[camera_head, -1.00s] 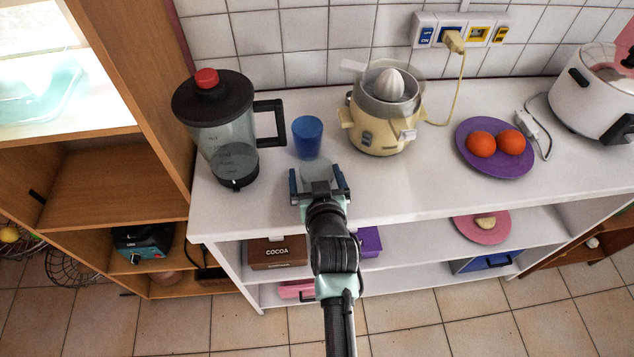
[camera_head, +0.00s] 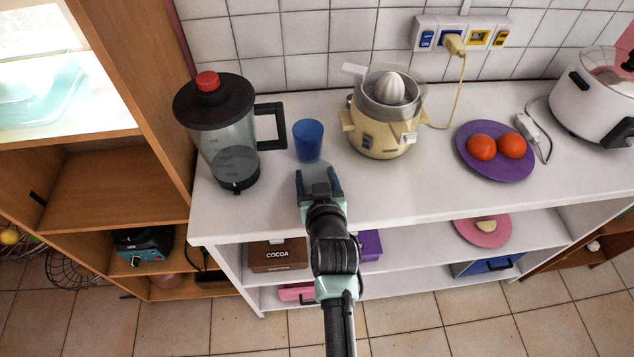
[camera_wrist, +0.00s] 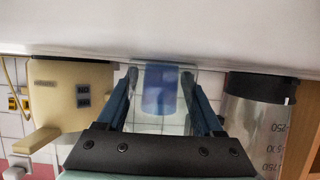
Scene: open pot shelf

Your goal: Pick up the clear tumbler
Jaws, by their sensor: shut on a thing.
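The clear tumbler (camera_head: 317,176) is between the fingers of my gripper (camera_head: 318,182), near the front of the white counter. It is see-through and hard to make out in the head view. In the wrist view the tumbler (camera_wrist: 152,121) fills the space between the two blue fingers of my gripper (camera_wrist: 160,84), which are shut on its sides. A blue cup (camera_head: 308,140) stands just behind it; in the wrist view the blue cup (camera_wrist: 160,92) shows through the clear wall. I cannot tell whether the tumbler touches the counter.
A blender jug (camera_head: 228,140) stands to the left and a cream citrus juicer (camera_head: 380,130) to the right behind. The counter front (camera_head: 400,185) is clear.

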